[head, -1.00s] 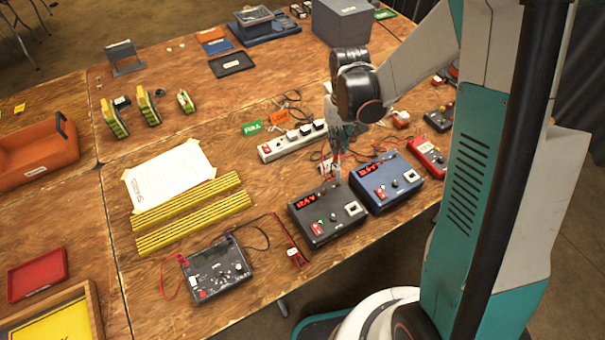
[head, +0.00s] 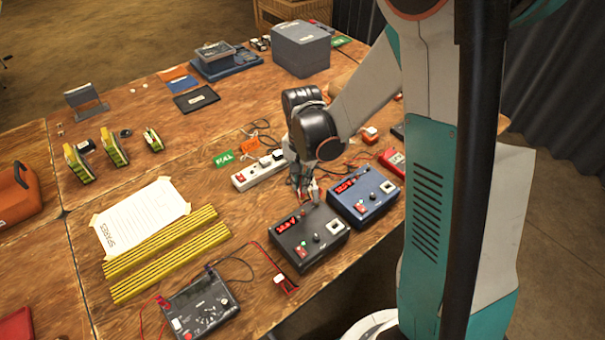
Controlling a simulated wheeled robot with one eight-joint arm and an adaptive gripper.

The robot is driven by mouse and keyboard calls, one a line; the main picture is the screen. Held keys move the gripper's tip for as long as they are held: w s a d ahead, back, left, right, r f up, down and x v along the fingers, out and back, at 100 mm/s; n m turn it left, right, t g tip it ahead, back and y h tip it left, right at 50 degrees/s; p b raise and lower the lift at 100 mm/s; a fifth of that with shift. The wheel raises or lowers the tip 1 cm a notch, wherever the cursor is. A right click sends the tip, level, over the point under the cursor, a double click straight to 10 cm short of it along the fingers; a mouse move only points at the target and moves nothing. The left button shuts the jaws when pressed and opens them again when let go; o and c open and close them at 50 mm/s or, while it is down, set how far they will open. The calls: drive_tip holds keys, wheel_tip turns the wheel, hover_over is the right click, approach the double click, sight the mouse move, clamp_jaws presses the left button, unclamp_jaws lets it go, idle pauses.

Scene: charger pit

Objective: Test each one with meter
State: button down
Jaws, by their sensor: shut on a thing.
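My gripper (head: 306,194) is at the back edge of a black box (head: 310,240) with a red display and a red switch. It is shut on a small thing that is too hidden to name. A similar blue box (head: 364,194) with a red display stands close to the right. A dark meter (head: 201,309) with a dial, a small screen and red and black leads lies at the front left. A red handheld meter (head: 392,162) lies behind the blue box, partly hidden by my arm. Several yellow-and-black packs (head: 82,160) stand at the left.
A white power strip (head: 258,170) with plugs lies behind the black box, near green and orange cards and loose cables. A taped paper sheet (head: 138,217) and yellow striped bars (head: 160,240) lie left. A grey box (head: 301,48) stands at the back.

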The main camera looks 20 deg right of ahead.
sight(303, 196)
drive_tip(key=shift+s+r+m, duration=0.1)
drive_tip(key=shift+r+m, duration=0.15)
drive_tip(key=shift+m, duration=0.15)
drive_tip(key=shift+f, duration=0.2)
wheel_tip(303, 196, down, 4)
drive_tip(key=b, duration=0.3)
drive_tip(key=shift+f, duration=0.25)
drive_tip(key=shift+f+b, duration=0.6)
drive_tip(key=shift+f+b, duration=0.9)
drive_tip(key=shift+b, duration=0.55)
idle(2.3)
drive_tip(key=c, duration=1.6)
unclamp_jaws()
